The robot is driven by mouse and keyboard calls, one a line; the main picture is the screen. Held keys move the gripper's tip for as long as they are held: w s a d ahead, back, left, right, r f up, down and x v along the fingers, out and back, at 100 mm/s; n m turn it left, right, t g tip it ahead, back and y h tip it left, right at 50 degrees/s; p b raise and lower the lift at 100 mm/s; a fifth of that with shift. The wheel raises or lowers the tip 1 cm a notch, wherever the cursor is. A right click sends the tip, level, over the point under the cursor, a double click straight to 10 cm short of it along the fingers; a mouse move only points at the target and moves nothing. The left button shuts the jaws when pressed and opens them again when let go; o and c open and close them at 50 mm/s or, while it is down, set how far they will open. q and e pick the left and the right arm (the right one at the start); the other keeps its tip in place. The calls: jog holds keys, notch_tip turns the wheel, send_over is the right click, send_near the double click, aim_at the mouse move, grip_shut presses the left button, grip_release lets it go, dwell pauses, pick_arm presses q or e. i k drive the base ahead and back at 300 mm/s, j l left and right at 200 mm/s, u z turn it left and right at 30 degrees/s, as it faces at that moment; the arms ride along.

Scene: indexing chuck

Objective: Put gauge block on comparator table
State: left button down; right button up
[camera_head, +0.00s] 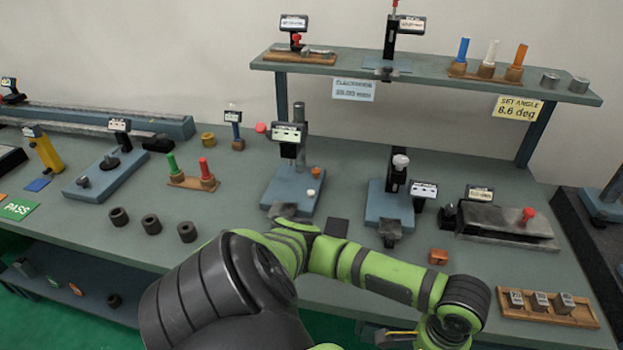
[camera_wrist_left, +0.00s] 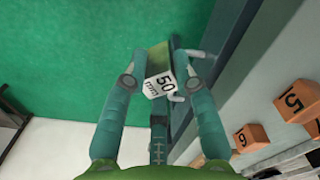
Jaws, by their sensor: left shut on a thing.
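A gauge block (camera_wrist_left: 159,84) with a pale end face marked 50 is between the fingers of my left gripper (camera_wrist_left: 160,70) in the left wrist view. The gripper is shut on it, and the green floor shows behind it, beside the bench edge. In the head view my left arm crosses the front of the bench, its hand low and mostly cut off by the picture. Two stands with blue bases, a tall-column one (camera_head: 282,196) and a black-column one (camera_head: 374,208), stand mid-bench; I cannot tell which is the comparator. My right gripper is not in view.
A wooden rack (camera_head: 575,316) holds small marked blocks at the right. A copper-coloured block (camera_head: 438,256) lies near the black-column stand. A vise-like fixture (camera_head: 505,222) stands behind. A raised shelf (camera_head: 440,72) spans the back. Dark rings (camera_head: 151,224) lie left of my arm.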

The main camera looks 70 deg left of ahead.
aim_at(283, 210)
jog(key=k+j, duration=0.55)
jog(key=j, duration=0.15)
jog(key=k+j+z, duration=0.15)
jog(key=k+j, duration=0.35)
jog(key=j, duration=0.2)
